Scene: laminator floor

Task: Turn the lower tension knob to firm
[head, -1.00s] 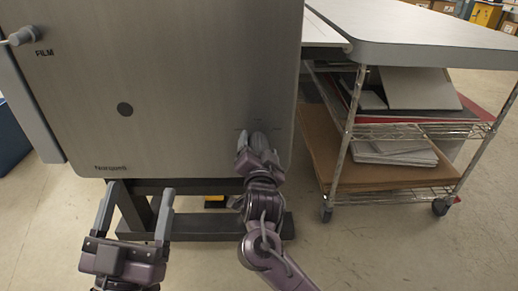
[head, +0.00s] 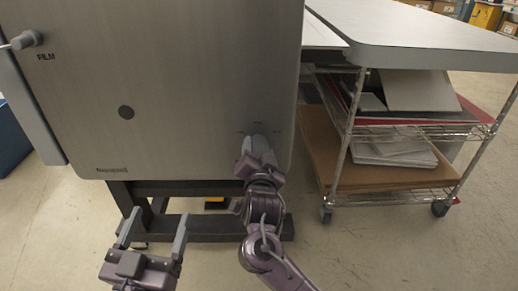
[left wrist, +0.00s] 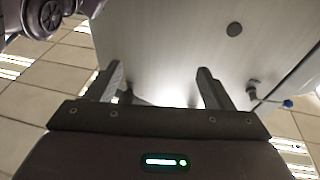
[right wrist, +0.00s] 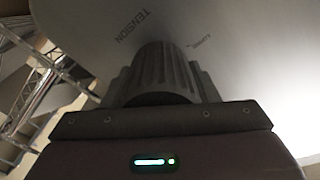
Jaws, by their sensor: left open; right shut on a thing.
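The lower tension knob (right wrist: 165,75) is a dark grey ridged cylinder on the laminator's steel panel (head: 190,75). In the right wrist view it sits between the two fingers of my right gripper (right wrist: 165,88), beside the printed word TENSION. My right gripper (head: 257,146) is shut on the knob, and in the head view it hides most of it. I cannot read which mark the knob points to. My left gripper (head: 154,229) is open and empty, below the panel's lower left. In the left wrist view its open fingers (left wrist: 160,85) face the panel.
A wire cart (head: 395,131) with sheets and boards stands close to the right, under a grey tabletop (head: 430,35). Floor is clear in front.

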